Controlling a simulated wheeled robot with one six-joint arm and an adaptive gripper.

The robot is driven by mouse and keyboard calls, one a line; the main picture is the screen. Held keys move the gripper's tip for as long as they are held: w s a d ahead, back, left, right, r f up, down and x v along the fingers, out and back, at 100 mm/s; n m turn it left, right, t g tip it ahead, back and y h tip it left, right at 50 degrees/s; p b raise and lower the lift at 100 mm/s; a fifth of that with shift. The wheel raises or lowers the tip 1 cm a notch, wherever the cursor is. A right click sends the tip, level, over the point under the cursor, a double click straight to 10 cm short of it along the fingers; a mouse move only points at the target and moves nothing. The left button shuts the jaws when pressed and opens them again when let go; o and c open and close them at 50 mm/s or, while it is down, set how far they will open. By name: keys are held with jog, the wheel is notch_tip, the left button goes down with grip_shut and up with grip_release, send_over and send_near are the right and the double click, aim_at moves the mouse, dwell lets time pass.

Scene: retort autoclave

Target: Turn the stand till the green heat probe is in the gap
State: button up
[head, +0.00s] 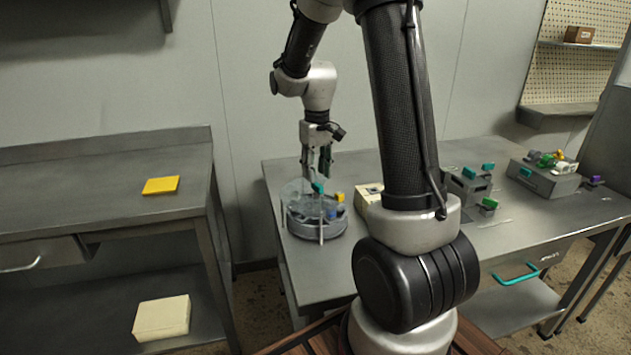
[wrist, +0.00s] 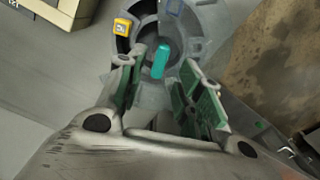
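The round grey stand (head: 318,228) with a clear cover sits near the left end of the steel table. A teal handle (head: 318,187) stands up from its top, and a yellow piece (head: 340,197) and a blue piece (head: 331,214) show on its right side. My gripper (head: 317,172) points down just above the stand. In the wrist view my gripper (wrist: 163,88) has its green-padded fingers apart, with the teal handle (wrist: 160,61) in line with the space between them. I cannot make out a green heat probe in the stand or which part is the gap.
A grey box (head: 543,178) with green, yellow and white pieces stands at the table's right. Grey blocks with teal and green tops (head: 468,185) and a cream box (head: 366,197) lie nearer. A side bench (head: 100,185) holds a yellow pad (head: 161,185).

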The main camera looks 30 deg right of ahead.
aim_at(317, 184)
jog(key=shift+f, duration=1.85)
jog(key=shift+c, duration=0.4)
grip_shut()
